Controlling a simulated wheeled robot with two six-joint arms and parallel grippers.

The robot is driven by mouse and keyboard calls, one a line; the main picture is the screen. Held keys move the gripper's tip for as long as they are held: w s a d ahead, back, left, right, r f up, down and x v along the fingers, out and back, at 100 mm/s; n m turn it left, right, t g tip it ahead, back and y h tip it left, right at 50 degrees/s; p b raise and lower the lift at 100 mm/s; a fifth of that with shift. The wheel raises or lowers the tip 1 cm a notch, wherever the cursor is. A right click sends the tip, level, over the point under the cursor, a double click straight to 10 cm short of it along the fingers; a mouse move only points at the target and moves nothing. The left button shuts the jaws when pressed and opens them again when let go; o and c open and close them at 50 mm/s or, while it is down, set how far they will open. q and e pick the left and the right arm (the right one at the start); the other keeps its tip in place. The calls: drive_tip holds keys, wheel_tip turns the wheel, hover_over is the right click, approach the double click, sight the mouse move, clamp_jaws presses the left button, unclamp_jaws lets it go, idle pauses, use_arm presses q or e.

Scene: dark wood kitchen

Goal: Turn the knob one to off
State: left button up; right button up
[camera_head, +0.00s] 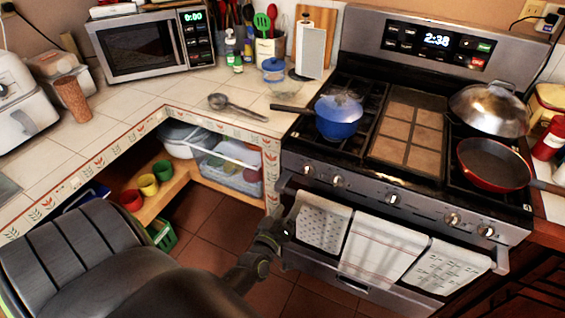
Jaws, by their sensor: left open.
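The stove (345,200) stands at the right, with a row of several round silver knobs along its front panel. The leftmost knob (308,171) is nearest my left gripper, and a second knob (337,181) is just to its right. A middle knob (393,199) and two more knobs (452,219) sit further right. I cannot read their settings or tell which is knob one. My left gripper (287,226) is open, low in front of the stove's left front corner, below and left of the leftmost knob, beside the hanging towels. My right gripper is not in view.
Towels (383,248) hang on the oven handle below the knobs. A blue pot (338,117) with its handle pointing left, a red pan (493,164) and a domed lid (489,108) are on the stovetop. A tiled counter (215,92) adjoins on the left.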

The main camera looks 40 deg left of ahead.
use_arm(q)
drive_tip(key=shift+v, duration=1.4)
drive_tip(key=s+d+f+m+g+h, duration=0.1)
drive_tip(key=s+f+m+g, duration=0.3)
drive_tip(key=f, duration=0.7)
drive_tip(key=s+d+f+m+g+h, duration=0.1)
drive_tip(key=s+f+m+g+h, duration=0.15)
drive_tip(key=s+f, duration=0.65)
drive_tip(key=s+f+m+g, duration=0.2)
drive_tip(key=s+f+g, duration=0.3)
drive_tip(key=s+f, duration=0.3)
drive_tip(key=s+d+f+m+g, duration=0.1)
drive_tip(key=s+f+g, duration=0.3)
drive_tip(key=s, duration=1.2)
wheel_tip(320, 180, down, 5)
drive_tip(key=shift+s+r+m+g, duration=0.1)
drive_tip(key=shift+s+m+g, duration=0.2)
drive_tip(key=shift+m, duration=0.55)
